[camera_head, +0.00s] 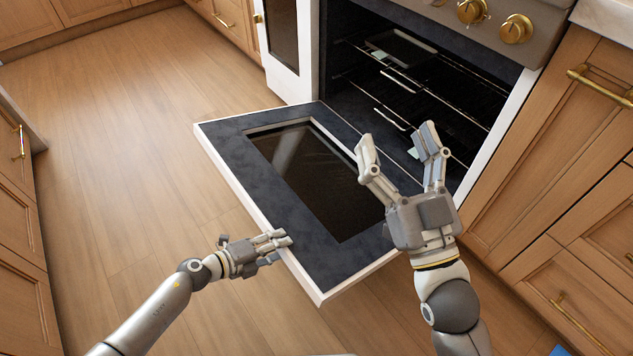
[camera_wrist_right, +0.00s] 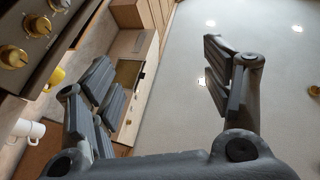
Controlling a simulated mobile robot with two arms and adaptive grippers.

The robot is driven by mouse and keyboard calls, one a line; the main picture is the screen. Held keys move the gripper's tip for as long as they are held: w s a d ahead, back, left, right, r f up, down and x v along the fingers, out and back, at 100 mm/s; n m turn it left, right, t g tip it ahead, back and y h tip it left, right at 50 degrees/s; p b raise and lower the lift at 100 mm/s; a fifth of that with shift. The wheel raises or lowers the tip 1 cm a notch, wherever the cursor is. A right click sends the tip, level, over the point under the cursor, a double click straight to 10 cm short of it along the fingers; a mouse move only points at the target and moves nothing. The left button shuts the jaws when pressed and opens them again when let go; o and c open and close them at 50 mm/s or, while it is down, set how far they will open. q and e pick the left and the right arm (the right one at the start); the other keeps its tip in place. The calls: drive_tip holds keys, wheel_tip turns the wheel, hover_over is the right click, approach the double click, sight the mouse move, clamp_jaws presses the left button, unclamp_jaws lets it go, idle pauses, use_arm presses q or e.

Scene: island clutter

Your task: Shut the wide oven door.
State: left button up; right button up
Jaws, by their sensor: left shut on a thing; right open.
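The wide oven door (camera_head: 307,258) hangs fully lowered, its dark inner face and glass window (camera_head: 305,170) turned up, in the head view. The oven cavity (camera_head: 455,95) behind it is open, with wire racks and a tray inside. My left gripper (camera_head: 283,242) is at the door's outer edge, on its left part, with its fingers shut on that edge. My right gripper (camera_head: 398,145) is open and empty above the right part of the door, fingers pointing toward the oven. It also shows open in the right wrist view (camera_wrist_right: 160,85).
A narrower oven door (camera_head: 283,35) stands shut left of the cavity. Gold knobs (camera_head: 516,28) line the panel above. Wooden cabinets (camera_head: 560,150) border the right side. Wooden floor (camera_head: 120,130) is clear at left. A white mug (camera_wrist_right: 28,129) and yellow mug (camera_wrist_right: 55,77) show in the wrist view.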

use_arm(q)
drive_tip(key=shift+w+d+r+p, duration=0.1)
drive_tip(key=shift+d+r+p, duration=0.1)
drive_tip(key=shift+r+p, duration=0.45)
drive_tip(key=shift+p, duration=0.1)
use_arm(e)
wheel_tip(320, 180, down, 8)
drive_tip(key=w+g+h, duration=0.1)
drive_tip(key=g+h, duration=0.1)
drive_tip(key=g, duration=0.2)
drive_tip(key=shift+w+d+g, duration=0.15)
drive_tip(key=shift+d+g, duration=0.25)
